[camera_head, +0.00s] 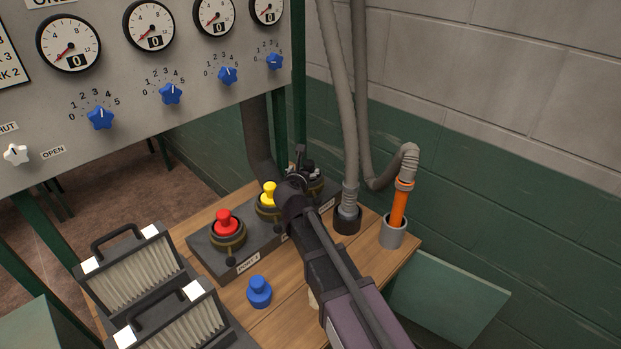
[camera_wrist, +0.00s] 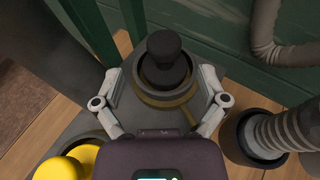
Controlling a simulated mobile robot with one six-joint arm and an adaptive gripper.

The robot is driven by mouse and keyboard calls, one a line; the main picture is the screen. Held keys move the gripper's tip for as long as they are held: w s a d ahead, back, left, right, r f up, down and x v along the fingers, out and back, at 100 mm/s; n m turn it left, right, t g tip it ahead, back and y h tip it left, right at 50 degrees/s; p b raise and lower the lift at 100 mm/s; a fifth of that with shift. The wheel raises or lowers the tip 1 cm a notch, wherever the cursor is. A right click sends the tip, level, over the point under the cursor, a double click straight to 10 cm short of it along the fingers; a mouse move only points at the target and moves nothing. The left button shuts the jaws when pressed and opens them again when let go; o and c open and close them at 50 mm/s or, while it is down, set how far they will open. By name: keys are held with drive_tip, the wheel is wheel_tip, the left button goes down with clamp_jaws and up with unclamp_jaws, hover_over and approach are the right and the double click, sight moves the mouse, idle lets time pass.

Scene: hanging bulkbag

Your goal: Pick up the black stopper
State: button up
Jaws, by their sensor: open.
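The black stopper (camera_wrist: 165,52) stands upright in a brass-coloured ring on the dark port block, seen in the wrist view. In the head view only its top (camera_head: 300,153) shows, behind my arm. My gripper (camera_wrist: 160,74) is open and empty, with one finger on each side of the stopper in the picture. I cannot tell how far the fingertips are above the ring. In the head view my gripper (camera_head: 308,172) is at the far end of the block, partly hidden by my wrist.
A yellow stopper (camera_head: 268,194) and a red stopper (camera_head: 224,221) sit in neighbouring ports. A blue stopper (camera_head: 259,291) stands on the wooden table. A grey hose (camera_head: 348,200) in a dark socket and an orange pipe (camera_head: 399,206) stand right of my arm. The gauge panel (camera_head: 150,70) is at left.

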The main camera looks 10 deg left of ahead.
sight(308, 167)
drive_tip(key=shift+d+b+x, duration=0.1)
drive_tip(key=shift+b+x, duration=0.35)
drive_tip(key=shift+x, duration=0.85)
drive_tip(key=shift+d+b+x, duration=0.15)
drive_tip(key=shift+b+x, duration=0.25)
drive_tip(key=shift+x, duration=0.95)
drive_tip(key=shift+f, duration=0.1)
drive_tip(key=shift+s, duration=0.1)
drive_tip(key=shift+c, duration=0.2)
drive_tip(key=c, duration=1.2)
